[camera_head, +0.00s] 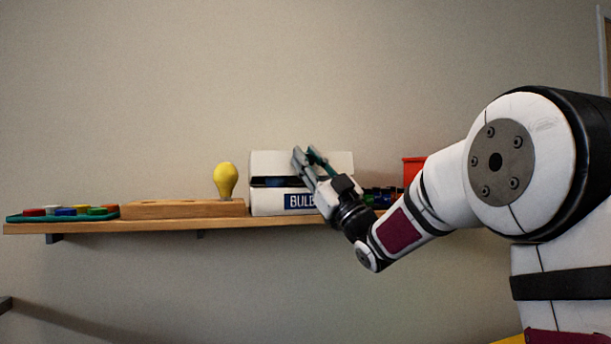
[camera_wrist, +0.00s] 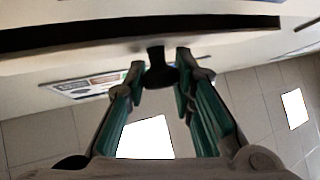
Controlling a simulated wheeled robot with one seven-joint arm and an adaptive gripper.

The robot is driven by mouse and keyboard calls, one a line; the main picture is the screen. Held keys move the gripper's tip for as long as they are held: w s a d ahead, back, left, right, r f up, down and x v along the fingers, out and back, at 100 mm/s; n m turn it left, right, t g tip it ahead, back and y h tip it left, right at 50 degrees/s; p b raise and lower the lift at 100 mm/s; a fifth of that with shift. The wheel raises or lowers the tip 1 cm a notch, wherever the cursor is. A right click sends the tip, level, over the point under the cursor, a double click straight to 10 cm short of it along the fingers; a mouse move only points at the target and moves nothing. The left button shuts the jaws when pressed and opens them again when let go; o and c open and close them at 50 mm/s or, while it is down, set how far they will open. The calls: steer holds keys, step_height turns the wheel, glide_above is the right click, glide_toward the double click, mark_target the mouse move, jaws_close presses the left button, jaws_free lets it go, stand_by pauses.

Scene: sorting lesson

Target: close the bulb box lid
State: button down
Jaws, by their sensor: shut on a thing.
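The white bulb box (camera_head: 265,204) stands on the shelf with a blue "BULB" label on its front. Its white lid (camera_head: 268,162) shows above the box front, with a dark opening between them, so the lid is raised. My gripper (camera_head: 305,157) is in front of the lid's middle and covers part of the lid and label. In the wrist view, my gripper's fingertips (camera_wrist: 160,73) are shut on a small black knob (camera_wrist: 156,56) by a pale surface, which looks like the lid. How far the lid is tilted is hard to tell.
A yellow bulb (camera_head: 227,181) stands upright on a wooden block (camera_head: 180,209) left of the box. A teal tray (camera_head: 45,218) with several coloured discs lies at the shelf's left end. A red bin (camera_head: 412,170) and dark small items stand to the right, partly behind my arm.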

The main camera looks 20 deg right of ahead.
steer(key=f+n+y+b, duration=0.1)
steer(key=f+b, duration=0.1)
steer(key=b, duration=0.1)
steer(key=s+f+y+b, duration=0.1)
steer(key=b, duration=0.2)
steer(key=shift+a+f+n, duration=0.1)
steer(key=shift+f+n, duration=0.25)
steer(key=shift+n, duration=0.05)
steer(key=shift+w+f+b, duration=0.1)
steer(key=shift+f+b, duration=0.05)
steer(key=shift+b, duration=0.2)
steer(key=c, duration=1.4)
jaws_free()
steer(key=shift+o, duration=0.2)
